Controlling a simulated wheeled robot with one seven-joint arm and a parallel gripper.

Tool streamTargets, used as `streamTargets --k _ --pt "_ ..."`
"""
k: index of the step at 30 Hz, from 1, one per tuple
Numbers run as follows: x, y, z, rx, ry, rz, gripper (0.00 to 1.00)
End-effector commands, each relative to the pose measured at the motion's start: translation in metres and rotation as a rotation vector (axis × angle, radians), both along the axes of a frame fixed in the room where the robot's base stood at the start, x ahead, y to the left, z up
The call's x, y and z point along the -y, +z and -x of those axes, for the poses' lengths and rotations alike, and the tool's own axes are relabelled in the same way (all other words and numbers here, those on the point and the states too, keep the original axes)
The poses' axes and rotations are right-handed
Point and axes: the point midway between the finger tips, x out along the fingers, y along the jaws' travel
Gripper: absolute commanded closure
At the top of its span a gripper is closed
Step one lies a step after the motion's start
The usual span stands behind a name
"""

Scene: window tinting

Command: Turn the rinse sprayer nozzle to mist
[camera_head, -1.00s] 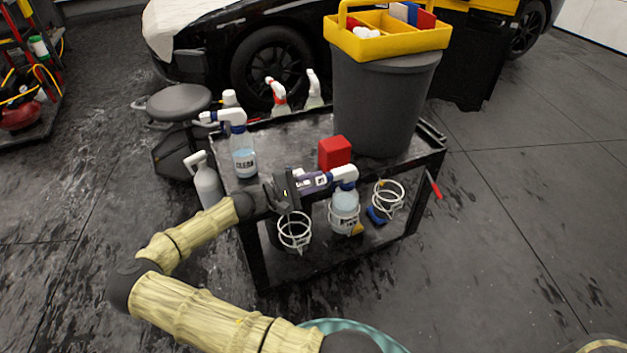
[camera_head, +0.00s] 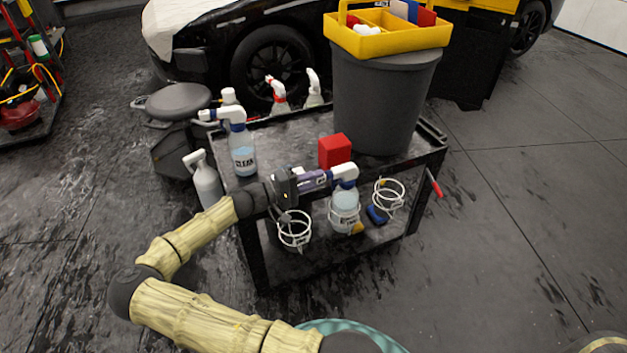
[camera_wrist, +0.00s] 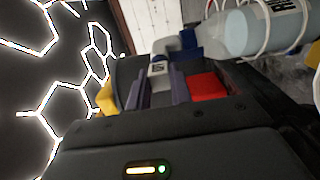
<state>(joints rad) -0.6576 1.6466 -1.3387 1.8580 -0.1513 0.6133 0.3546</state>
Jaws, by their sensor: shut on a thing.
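The rinse sprayer, taken as the clear bottle with a blue collar and white head (camera_head: 344,202), stands upright in a wire ring holder on the cart's front side. My gripper (camera_head: 327,178) reaches in from the left and is shut on its nozzle at the left end of the head. In the wrist view the bottle (camera_wrist: 262,32) lies across the upper right, and my gripper's fingers (camera_wrist: 163,85) close around the nozzle end. The nozzle's setting marks cannot be read.
Empty wire rings (camera_head: 294,230) (camera_head: 388,196) flank the held sprayer. A grey bottle (camera_head: 206,184) hangs at the cart's left side.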

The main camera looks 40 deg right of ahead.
Motion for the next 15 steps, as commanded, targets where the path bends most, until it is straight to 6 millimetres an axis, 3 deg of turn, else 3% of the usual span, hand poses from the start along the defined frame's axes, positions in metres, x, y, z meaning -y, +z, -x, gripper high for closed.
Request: streamTargets --k 7,8,11,15 --pt "0.0000 -0.0007 0.0003 -0.001 0.000 -0.001 1.00" --pt "0.0000 -0.0008 0.0003 -0.002 -0.001 -0.001 0.77" --pt "0.0000 -0.0007 0.0003 -0.002 0.000 -0.001 0.57" --pt "0.0001 -0.0005 0.0002 -0.002 0.000 0.000 0.56"
